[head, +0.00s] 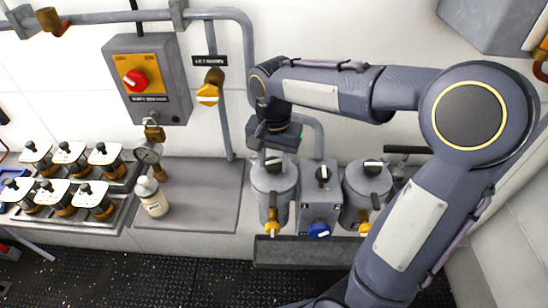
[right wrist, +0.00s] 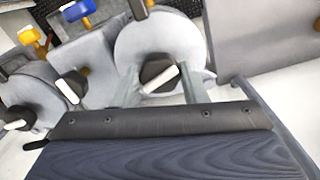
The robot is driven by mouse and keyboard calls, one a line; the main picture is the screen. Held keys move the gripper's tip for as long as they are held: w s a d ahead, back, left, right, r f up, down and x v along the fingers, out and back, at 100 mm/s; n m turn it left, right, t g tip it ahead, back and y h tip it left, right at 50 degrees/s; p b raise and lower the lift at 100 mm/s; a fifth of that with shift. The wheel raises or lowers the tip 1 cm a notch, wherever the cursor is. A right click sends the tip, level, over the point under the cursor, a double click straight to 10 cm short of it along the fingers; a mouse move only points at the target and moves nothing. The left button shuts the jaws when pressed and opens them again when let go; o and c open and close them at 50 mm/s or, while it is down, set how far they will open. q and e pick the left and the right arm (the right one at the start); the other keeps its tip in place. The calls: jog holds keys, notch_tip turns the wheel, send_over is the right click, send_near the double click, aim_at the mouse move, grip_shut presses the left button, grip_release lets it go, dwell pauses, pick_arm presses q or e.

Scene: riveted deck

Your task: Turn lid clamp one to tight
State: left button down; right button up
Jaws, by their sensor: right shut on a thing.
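Lid clamp one, a black knob with a white bar (right wrist: 160,78), sits on top of the left grey pot (head: 272,185). My right gripper (head: 273,154) reaches down over that pot from above. In the right wrist view, its two fingers (right wrist: 163,90) stand on either side of the knob, shut on it. The white bar lies slanted in that view. In the head view the knob is mostly hidden under the gripper. My left gripper is not in view.
A middle block (head: 320,200) with a black knob and a blue valve handle (head: 319,230) stands beside the pot. A second pot (head: 367,190) with its own knob is to its right. A bottle (head: 151,197) and several lidded jars (head: 72,158) stand left; a switch box (head: 148,80) hangs above.

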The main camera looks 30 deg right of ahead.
aim_at(274, 162)
jog(key=shift+r+m, duration=0.1)
jog(key=shift+m, duration=1.8)
jog(key=o, duration=1)
notch_tip(274, 162, up, 8)
jog(key=shift+f, duration=0.15)
jog(key=s+a+f+n+t+y, duration=0.1)
jog(key=s+f+n+t, duration=0.1)
jog(key=s, duration=0.3)
jog(key=s+a+f+n+t+y, duration=0.1)
jog(key=s+f+n, duration=0.2)
jog(key=s+n, duration=0.2)
jog(key=s+a+f+n+t+y, duration=0.1)
jog(key=s+f+n+t, duration=0.1)
jog(key=s, duration=0.5)
jog(key=shift+a+f+n+t+y, duration=0.15)
jog(key=shift+a+f+n+y, duration=0.1)
jog(key=shift+n, duration=0.35)
jog(key=shift+a+f+n+t+y, duration=0.15)
jog(key=shift+f+n, duration=0.05)
jog(key=shift+n, duration=0.4)
